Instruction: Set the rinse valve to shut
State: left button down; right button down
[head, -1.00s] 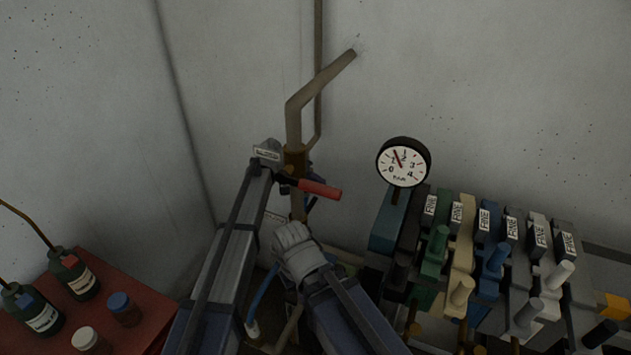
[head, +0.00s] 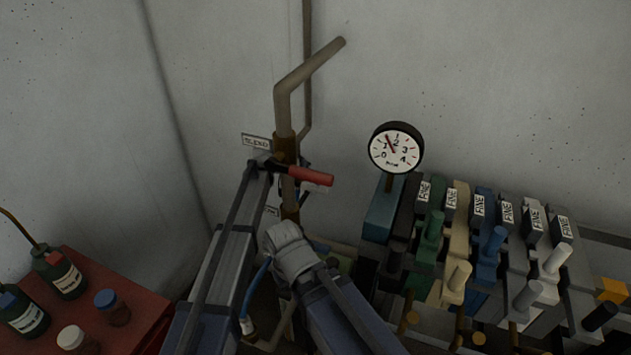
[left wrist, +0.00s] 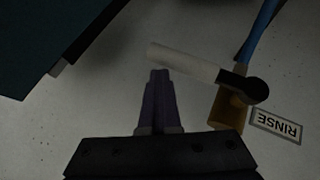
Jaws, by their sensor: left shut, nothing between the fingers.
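In the left wrist view the rinse valve has a pale straight handle (left wrist: 185,62) on a black hub (left wrist: 258,89), above a brass-coloured body (left wrist: 228,118). Its RINSE label (left wrist: 277,126) appears upside down beside it. My left gripper (left wrist: 159,75) is shut and empty. Its fingertips are just below the handle's free end in the picture; I cannot tell whether they touch. In the head view my left arm reaches up to the pipework, and its fingertips are hidden. The rinse handle is not clearly visible there. My right gripper is not in view.
A red-handled lever (head: 312,176) sits on the pipe (head: 283,105), near a wall label (head: 256,142). A gauge (head: 396,147) and a row of coloured FINE valve blocks stand at right. Bottles stand on a red table (head: 145,312) at left. A blue hose (left wrist: 262,30) runs near the hub.

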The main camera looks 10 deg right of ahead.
pick_arm(q)
jog(key=shift+s, duration=0.1)
jog(key=p+v, duration=0.5)
jog(key=v, duration=0.2)
jog(key=shift+a+r+p, duration=0.25)
jog(key=shift+a+p, duration=0.05)
jog(key=shift+p, duration=0.05)
jog(key=s+a+f+n+g+y, duration=0.1)
jog(key=s+a+f+n+y, duration=0.25)
jog(key=s+a, duration=1.05)
jog(key=s+a+f+n+g+y, duration=0.1)
jog(key=s+a+f+n+y, duration=0.3)
jog(key=s+a, duration=1.05)
jog(key=s+d+m+y+b, duration=0.1)
jog(key=s+d+m, duration=0.1)
jog(key=d, duration=0.3)
jog(key=s+d+m+g+y+b, duration=0.1)
jog(key=s+d+m, duration=0.1)
jog(key=d+m, duration=0.2)
jog(key=shift+s+d, duration=0.25)
jog(key=shift+d, duration=0.4)
